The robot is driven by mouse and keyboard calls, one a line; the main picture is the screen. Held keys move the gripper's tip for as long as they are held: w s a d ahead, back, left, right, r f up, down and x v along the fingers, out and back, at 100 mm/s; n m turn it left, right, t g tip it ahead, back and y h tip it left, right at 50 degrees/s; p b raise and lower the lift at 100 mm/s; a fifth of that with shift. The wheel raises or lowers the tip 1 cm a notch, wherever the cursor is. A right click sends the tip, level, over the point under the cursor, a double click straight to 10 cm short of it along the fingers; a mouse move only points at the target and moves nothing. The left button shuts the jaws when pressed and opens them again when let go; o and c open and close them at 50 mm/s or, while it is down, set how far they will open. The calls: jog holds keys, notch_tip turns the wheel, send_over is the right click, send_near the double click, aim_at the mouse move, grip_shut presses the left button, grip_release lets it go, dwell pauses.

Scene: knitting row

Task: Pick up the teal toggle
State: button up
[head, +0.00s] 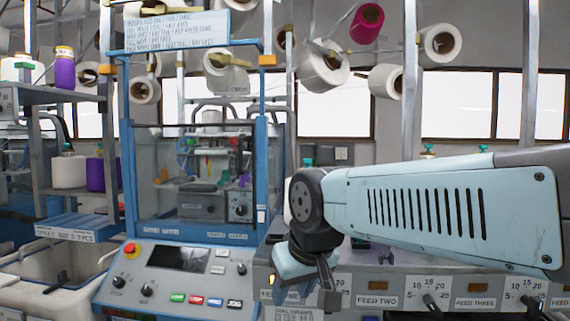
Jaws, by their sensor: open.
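No teal toggle can be clearly made out in the head view. Small teal pieces show behind the glass of the blue-framed machine (186,146), but I cannot tell whether one is the toggle. Small teal caps also show on the ledge, one left of my arm (308,161) and one above it (429,149). My gripper (318,283) hangs low in front of the feed panel, pointing down. Its jaws are open and no object shows between them. My forearm hides part of the bench behind it.
A blue control panel (180,278) with a red button (130,249) stands left of my gripper. Feed dials (431,302) line the lower right. Yarn cones (323,68) hang above. A shelf with spools (65,68) and a white bin (55,275) are at left.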

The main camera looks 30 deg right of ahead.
jog(key=shift+w, duration=0.35)
jog(key=shift+o, duration=0.7)
jog(key=shift+a+r, duration=0.1)
jog(key=shift+o, duration=0.7)
jog(key=w+d+r+m, duration=0.1)
jog(key=w+d+r, duration=0.2)
jog(key=w+r, duration=0.3)
jog(key=w+d+r+m+h, duration=0.1)
jog(key=w+r, duration=0.4)
jog(key=r, duration=0.7)
jog(key=shift+w+d+r+m+g, duration=0.3)
jog(key=shift+w+d+m+g, duration=0.15)
jog(key=shift+d, duration=0.65)
notch_tip(320, 180, up, 14)
jog(key=m+g+h, duration=0.1)
jog(key=m, duration=0.3)
send_over(308, 164)
jog(key=s+a, duration=0.3)
jog(key=s, duration=0.1)
jog(key=x, duration=1.3)
jog(key=shift+w+d, duration=0.2)
jog(key=shift+d, duration=0.2)
